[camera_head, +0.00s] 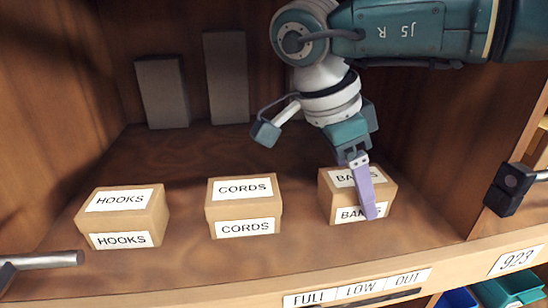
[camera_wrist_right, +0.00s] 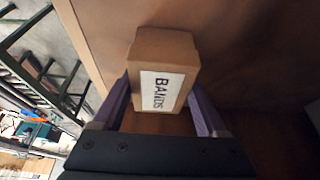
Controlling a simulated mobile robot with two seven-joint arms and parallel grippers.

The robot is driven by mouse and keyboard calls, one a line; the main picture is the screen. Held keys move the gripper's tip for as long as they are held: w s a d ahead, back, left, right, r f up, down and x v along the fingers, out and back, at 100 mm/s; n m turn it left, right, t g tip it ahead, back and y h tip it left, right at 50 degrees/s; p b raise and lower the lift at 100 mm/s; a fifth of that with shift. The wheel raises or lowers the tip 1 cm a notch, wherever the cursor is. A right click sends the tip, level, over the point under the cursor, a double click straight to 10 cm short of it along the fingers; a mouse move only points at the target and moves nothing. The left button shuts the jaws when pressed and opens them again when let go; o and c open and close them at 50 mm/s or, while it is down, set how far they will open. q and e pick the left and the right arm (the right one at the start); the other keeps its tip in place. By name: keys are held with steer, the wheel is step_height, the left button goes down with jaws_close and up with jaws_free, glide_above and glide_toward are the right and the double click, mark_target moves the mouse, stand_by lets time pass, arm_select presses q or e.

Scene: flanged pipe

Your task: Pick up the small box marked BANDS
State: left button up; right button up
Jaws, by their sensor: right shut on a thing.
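The small cardboard box marked BANDS (camera_head: 337,206) sits at the right of the row on the wooden shelf. Its white label also shows in the right wrist view (camera_wrist_right: 162,90). My right gripper (camera_head: 372,205) comes down from above and is shut on this box. One purple finger crosses the front of the box and hides part of both labels. In the right wrist view the box lies between the two purple fingers (camera_wrist_right: 160,112). I cannot tell whether the box is clear of the shelf. My left gripper is not in view.
A CORDS box (camera_head: 243,207) and a HOOKS box (camera_head: 123,217) stand to the left on the same shelf (camera_head: 190,262). Two grey blocks (camera_head: 162,92) (camera_head: 227,78) stand at the back. Wooden side walls bound the compartment. Metal handles show at the lower left (camera_head: 45,260) and right.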

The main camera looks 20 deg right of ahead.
jaws_close()
steer(key=shift+r, duration=0.2)
